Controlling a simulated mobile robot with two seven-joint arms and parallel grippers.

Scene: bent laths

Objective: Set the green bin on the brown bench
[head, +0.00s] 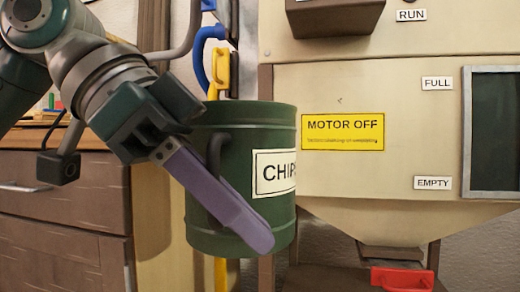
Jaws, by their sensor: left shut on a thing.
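The green bin (235,125) is round, with a label reading "CHIP" that is cut off at its right edge. It hangs upright in the middle of the head view, with a dark handle on its near side. My left gripper (255,234) is shut on the bin, its long purple finger slanting down across the bin's front by the handle. The finger hides part of the handle and the exact grip. The brown bench (62,195), with drawers and a wooden top, stands at the left, partly behind my left arm. My right gripper is not in view.
A cream machine (400,110) with a yellow "MOTOR OFF" sign (343,132) stands behind the bin at the right. A red piece (402,279) lies below its funnel. Blue and yellow tools (219,70) hang behind the bin. Small things lie on the bench top's far left.

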